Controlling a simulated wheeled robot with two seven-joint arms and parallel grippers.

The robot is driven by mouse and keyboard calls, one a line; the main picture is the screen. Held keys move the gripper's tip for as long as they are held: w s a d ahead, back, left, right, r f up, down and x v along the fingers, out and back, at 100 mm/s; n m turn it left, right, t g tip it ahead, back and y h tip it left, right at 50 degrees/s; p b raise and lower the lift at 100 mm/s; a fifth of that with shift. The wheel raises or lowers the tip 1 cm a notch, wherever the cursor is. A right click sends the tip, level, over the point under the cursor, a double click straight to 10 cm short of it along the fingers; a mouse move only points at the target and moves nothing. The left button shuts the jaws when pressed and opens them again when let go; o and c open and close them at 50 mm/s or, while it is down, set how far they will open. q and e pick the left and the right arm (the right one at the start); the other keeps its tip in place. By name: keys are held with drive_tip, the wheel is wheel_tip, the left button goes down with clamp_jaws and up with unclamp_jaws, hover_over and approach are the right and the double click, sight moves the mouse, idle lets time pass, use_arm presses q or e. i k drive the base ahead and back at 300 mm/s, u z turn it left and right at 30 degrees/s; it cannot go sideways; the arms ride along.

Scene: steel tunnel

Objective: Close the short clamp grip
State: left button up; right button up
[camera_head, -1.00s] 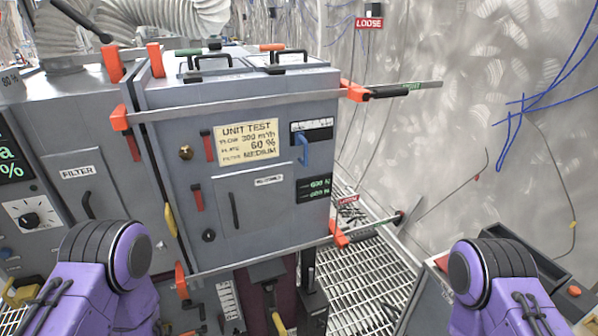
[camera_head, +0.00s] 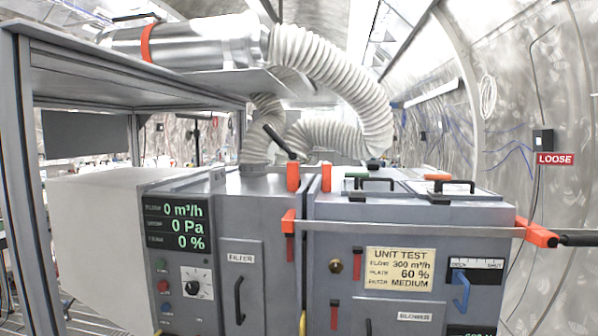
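A bar clamp lies across the front of the grey blower box. Its bar (camera_head: 400,227) runs from a left orange jaw (camera_head: 289,221) to a right orange jaw (camera_head: 537,232), with a black grip (camera_head: 580,240) cut off at the right edge. Two upright orange jaws (camera_head: 293,176) and (camera_head: 326,176) stand either side of the seam between the filter box and the blower box. A small green piece (camera_head: 357,176) shows behind the right one. I cannot tell which clamp is the short one or whether its grip is closed. Neither gripper is in view.
The filter box with its display (camera_head: 177,228) is at left. A white corrugated hose (camera_head: 340,80) arches above, from a silver duct (camera_head: 190,45). A black-handled lever (camera_head: 280,142) rises behind the jaws. A steel frame (camera_head: 20,150) stands left. A LOOSE sign (camera_head: 555,159) is on the right wall.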

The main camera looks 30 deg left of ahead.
sight(270, 132)
drive_tip(key=z, duration=2.1)
drive_tip(key=k, duration=1.05)
drive_tip(key=u, duration=1.8)
